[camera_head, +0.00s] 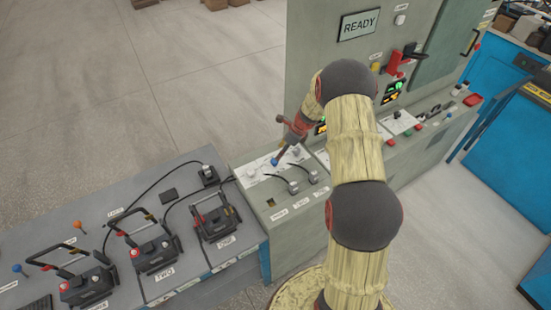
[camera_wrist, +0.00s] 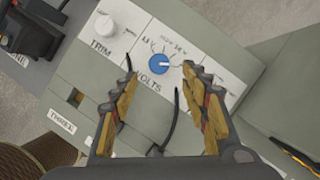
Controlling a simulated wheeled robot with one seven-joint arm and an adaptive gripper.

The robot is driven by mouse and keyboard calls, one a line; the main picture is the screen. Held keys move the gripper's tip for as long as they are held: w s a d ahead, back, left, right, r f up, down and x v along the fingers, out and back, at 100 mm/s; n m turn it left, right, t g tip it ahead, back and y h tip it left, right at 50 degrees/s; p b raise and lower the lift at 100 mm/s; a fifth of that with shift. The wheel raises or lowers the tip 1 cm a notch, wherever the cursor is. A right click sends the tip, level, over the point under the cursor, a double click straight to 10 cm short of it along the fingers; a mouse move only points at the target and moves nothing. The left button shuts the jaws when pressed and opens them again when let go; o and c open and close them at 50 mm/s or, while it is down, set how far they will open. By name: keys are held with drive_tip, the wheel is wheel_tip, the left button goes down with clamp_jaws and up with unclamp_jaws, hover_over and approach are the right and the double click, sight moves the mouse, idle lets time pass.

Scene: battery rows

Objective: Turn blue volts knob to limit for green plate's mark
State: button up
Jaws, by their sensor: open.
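The blue volts knob (camera_wrist: 159,64) sits on a white panel (camera_wrist: 189,82) with the printed word VOLTS below it and small marks around it. A pale pointer line shows on the knob. The same knob (camera_head: 274,161) is a small blue spot in the head view, just by my gripper (camera_head: 280,155). In the wrist view my gripper (camera_wrist: 169,72) is open, its fingers on either side of the knob's lower edge, with nothing held. I cannot tell whether they touch it.
A white TRIM knob (camera_wrist: 104,26) is left of the volts knob. Black cables and plugs (camera_head: 293,187) stand in front of the panel. Several handled battery units (camera_head: 215,220) stand on the left bench. A READY sign (camera_head: 359,24) is on the cabinet.

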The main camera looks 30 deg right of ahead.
sight(274, 163)
drive_tip(key=x, duration=0.7)
drive_tip(key=shift+f, duration=0.1)
drive_tip(key=shift+c, duration=0.6)
drive_tip(key=c, duration=1)
